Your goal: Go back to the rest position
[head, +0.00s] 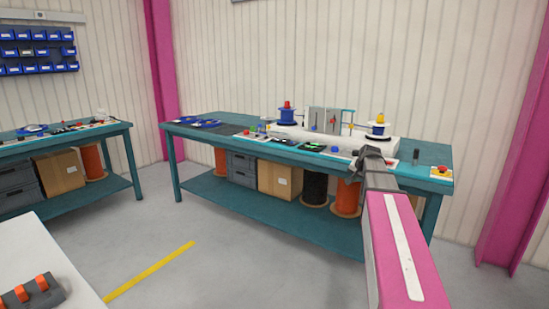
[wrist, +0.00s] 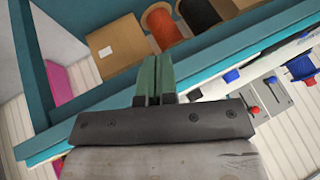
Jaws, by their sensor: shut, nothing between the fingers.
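My gripper (head: 370,152) reaches out at the end of my pink arm, in front of the right part of the teal workbench (head: 330,228) in the head view. In the wrist view its two greenish fingers (wrist: 154,76) lie side by side, shut, with nothing seen between them. The bench's front edge passes behind the fingers there. A white machine (head: 345,143) with a blue and red reel (head: 287,114) and a yellow and blue reel (head: 379,125) stands on the bench behind the gripper.
A yellow and red emergency button (head: 441,171) sits at the bench's right end. A cardboard box (head: 279,180) and orange and black cable drums stand on the lower shelf. A second bench (head: 70,139) is at left. Grey floor (head: 230,255) lies clear in front.

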